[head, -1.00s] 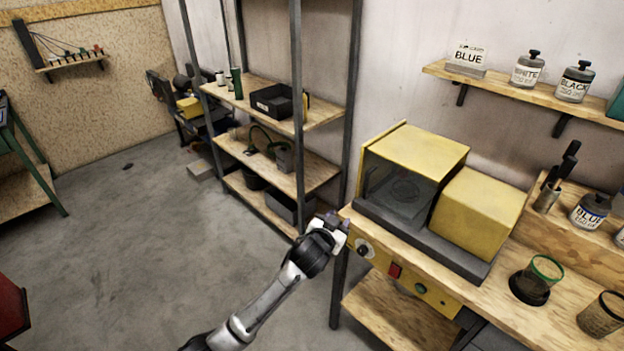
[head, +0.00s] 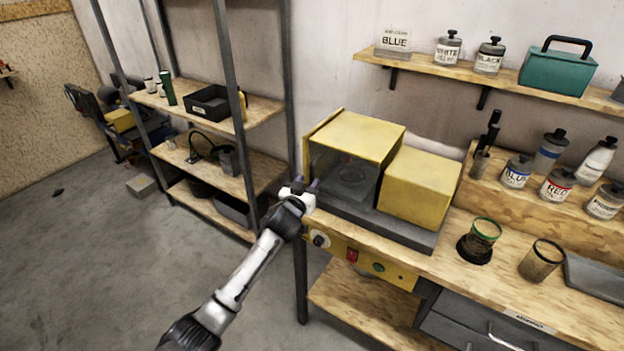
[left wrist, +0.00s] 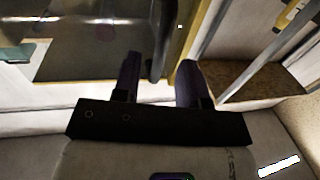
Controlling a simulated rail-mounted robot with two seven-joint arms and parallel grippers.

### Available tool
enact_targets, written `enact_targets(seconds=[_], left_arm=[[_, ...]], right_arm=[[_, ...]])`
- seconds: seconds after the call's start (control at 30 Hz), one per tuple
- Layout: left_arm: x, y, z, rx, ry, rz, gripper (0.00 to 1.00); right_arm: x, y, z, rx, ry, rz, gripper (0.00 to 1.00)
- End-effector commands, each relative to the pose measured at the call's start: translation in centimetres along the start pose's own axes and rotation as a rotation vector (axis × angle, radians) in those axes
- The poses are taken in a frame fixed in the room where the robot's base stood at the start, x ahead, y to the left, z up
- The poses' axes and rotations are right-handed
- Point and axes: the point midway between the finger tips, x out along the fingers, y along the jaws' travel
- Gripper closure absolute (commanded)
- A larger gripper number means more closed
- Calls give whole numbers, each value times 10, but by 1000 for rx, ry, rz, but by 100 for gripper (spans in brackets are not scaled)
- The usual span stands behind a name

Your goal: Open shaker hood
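The shaker is a yellow machine (head: 421,187) on the wooden bench, with a dark base. Its hood (head: 358,136) has a yellow top and a see-through front, and it is down. My left gripper (head: 305,186) is at the hood's left front corner, over the bench's left end. In the left wrist view, the two dark fingers (left wrist: 158,76) are apart. A dark upright bar (left wrist: 160,40) on the yellow-edged hood shows between or just beyond the fingertips; I cannot tell whether they touch it. My right gripper is not in view.
A yellow control panel (head: 370,262) with a knob and red switch is on the bench front below the shaker. A metal shelf rack (head: 228,108) stands close behind my left arm. Cups, including a green-rimmed one (head: 485,230), stand right of the shaker.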

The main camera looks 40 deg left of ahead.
Motion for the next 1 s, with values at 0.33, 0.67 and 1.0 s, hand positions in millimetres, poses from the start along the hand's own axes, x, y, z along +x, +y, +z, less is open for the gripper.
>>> enact_targets(seconds=[0.33,0.67,1.0], left_arm=[[33,0,0,0,1,0,61],[38,0,0,0,0,0,61],[38,0,0,0,0,0,81]], right_arm=[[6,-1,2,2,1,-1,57],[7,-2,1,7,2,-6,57],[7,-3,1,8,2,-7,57]])
